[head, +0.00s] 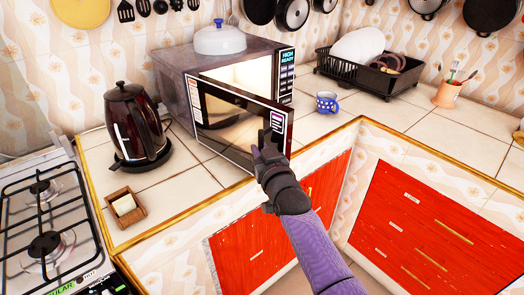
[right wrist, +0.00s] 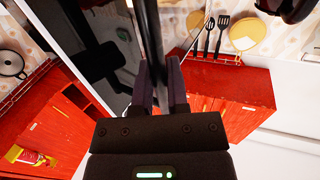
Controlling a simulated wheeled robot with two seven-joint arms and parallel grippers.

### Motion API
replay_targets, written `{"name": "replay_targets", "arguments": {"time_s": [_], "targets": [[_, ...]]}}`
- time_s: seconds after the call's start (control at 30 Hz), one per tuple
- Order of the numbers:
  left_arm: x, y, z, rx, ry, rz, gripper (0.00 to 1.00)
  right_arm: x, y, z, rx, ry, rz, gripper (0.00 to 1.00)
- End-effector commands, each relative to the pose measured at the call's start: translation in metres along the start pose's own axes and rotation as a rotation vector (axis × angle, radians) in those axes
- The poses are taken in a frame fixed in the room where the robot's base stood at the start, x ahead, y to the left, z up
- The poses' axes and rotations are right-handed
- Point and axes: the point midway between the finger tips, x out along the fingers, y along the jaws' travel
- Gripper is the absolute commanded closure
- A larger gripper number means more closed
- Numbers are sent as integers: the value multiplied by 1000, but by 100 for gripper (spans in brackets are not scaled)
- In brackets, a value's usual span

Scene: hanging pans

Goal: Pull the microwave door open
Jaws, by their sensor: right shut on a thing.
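The microwave (head: 180,85) stands on the tiled counter at the back, with its lit inside showing. Its dark glass door (head: 230,122) is partly open and swung out toward me, hinged on the left. My right gripper (head: 266,146) is at the door's free right edge. In the right wrist view, my right gripper's fingers (right wrist: 160,88) are closed around the door's edge or handle (right wrist: 153,45); I cannot tell which part. The dark door panel (right wrist: 100,45) fills the left of that view. My left gripper is not in view.
A dark kettle (head: 138,122) stands left of the door, close to its swing. A small wooden box (head: 125,207) sits near the counter's front edge.

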Motion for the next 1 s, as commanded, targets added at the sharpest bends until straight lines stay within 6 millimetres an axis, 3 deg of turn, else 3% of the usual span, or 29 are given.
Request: {"name": "replay_targets", "arguments": {"time_s": [0.37,0.4,0.57,0.87,1.0], "targets": [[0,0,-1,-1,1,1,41,1,-1,-4,1,9,-1,100],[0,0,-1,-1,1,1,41,1,-1,-4,1,9,-1,79],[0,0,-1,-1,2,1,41,1,-1,-3,1,7,-1,48],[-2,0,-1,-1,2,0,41,-2,0,-2,1,3,0,48],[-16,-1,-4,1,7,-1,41,-19,0,-5,1,2,0,48]]}}
